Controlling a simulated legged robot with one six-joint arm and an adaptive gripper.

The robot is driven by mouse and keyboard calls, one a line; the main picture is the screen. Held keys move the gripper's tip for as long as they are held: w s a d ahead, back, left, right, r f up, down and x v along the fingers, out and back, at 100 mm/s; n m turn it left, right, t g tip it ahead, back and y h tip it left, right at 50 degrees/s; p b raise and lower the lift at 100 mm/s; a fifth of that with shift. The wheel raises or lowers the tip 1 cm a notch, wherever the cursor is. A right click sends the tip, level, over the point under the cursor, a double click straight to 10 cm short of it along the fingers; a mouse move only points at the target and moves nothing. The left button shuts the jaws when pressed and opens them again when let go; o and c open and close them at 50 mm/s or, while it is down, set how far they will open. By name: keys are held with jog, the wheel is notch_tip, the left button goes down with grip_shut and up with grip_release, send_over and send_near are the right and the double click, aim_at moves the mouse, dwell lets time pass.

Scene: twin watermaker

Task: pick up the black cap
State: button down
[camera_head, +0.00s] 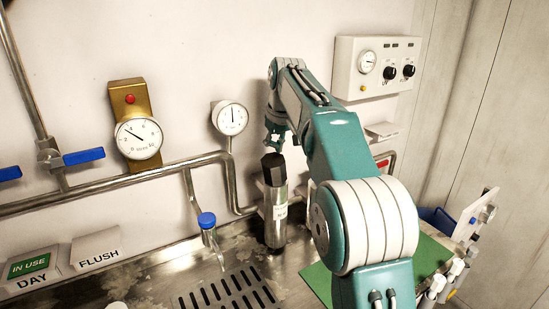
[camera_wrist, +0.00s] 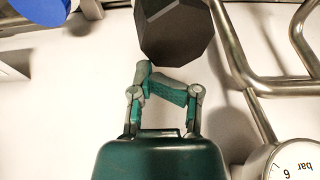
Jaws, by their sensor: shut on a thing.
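My gripper (camera_head: 274,146) points down at the top of the cap. In the wrist view, the cap (camera_wrist: 172,30) fills the top middle, at the fingertips of my gripper (camera_wrist: 168,82). The cylinder's body is out of the wrist view.
A steel pipe (camera_head: 120,180) runs along the wall behind the cylinder. A round gauge (camera_head: 230,117) is on the wall close to my gripper. A green mat (camera_head: 317,283) lies to the right.

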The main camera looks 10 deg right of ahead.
aim_at(275, 154)
notch_tip(275, 154, up, 3)
jog(key=shift+f, duration=0.2)
jog(key=shift+s+a+r, duration=0.1)
jog(key=shift+s+r, duration=0.15)
jog(key=shift+r, duration=0.2)
jog(key=shift+c, duration=1.4)
grip_release()
jog(key=shift+r, duration=0.1)
